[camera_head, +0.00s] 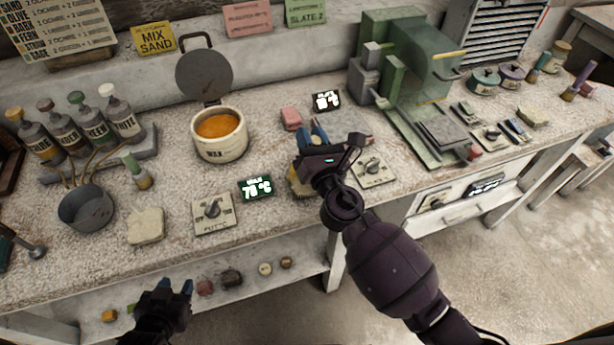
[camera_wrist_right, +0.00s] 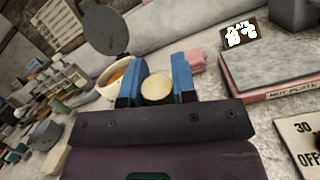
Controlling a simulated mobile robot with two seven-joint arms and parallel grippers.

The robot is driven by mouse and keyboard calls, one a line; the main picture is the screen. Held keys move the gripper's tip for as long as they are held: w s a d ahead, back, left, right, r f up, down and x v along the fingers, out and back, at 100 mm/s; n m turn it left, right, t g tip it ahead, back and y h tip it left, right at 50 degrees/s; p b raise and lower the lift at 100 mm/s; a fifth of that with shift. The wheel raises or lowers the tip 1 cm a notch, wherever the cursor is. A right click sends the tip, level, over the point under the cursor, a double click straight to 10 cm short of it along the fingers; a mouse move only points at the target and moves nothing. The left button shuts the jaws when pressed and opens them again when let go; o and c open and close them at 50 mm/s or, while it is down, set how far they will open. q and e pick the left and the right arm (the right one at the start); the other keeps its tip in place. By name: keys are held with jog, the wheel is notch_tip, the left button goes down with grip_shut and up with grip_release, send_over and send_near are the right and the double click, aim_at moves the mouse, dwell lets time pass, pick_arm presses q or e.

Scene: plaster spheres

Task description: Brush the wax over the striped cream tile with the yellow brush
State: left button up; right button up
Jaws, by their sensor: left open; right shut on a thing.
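The wax pot (camera_head: 219,149) is cream, with its round lid raised behind it. Orange wax (camera_head: 218,126) fills it. My right gripper (camera_head: 312,137) is above the counter, right of the pot. It is shut on what looks like the yellow brush (camera_head: 296,183), of which a yellowish part shows beside the gripper. In the right wrist view, a pale round end of the brush (camera_wrist_right: 157,88) shows between the blue fingers. My left gripper (camera_head: 174,289) is open and empty, low in front of the counter. I cannot make out the striped cream tile.
The hot plate (camera_wrist_right: 275,70) lies beyond my right gripper, near a pink block (camera_head: 291,118). A green press (camera_head: 410,75) stands to the right. A green brush (camera_head: 137,172), bottles and a grey bowl (camera_head: 86,209) are at left. Dial panels (camera_head: 213,214) line the front.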

aim_at(169, 261)
pick_arm(q)
jog(key=shift+w+r, duration=0.15)
pick_arm(e)
jog(key=shift+r, duration=0.1)
jog(key=shift+s+r+p, duration=0.1)
jog(key=shift+r+p, duration=1)
jog(key=shift+r, duration=0.15)
pick_arm(q)
jog(key=shift+s+r, duration=0.2)
jog(key=shift+r, duration=1.05)
jog(key=shift+w, duration=0.15)
pick_arm(e)
jog(key=shift+r+p, duration=0.7)
jog(key=shift+r, duration=0.05)
pick_arm(q)
notch_tip(169, 261, up, 4)
jog(key=shift+r+p, duration=0.1)
jog(key=shift+p, duration=1.15)
jog(key=shift+w+r+t, duration=0.3)
jog(key=shift+w+r, duration=0.1)
jog(key=shift+r, duration=0.05)
pick_arm(e)
notch_tip(169, 261, up, 2)
jog(key=shift+r, duration=0.2)
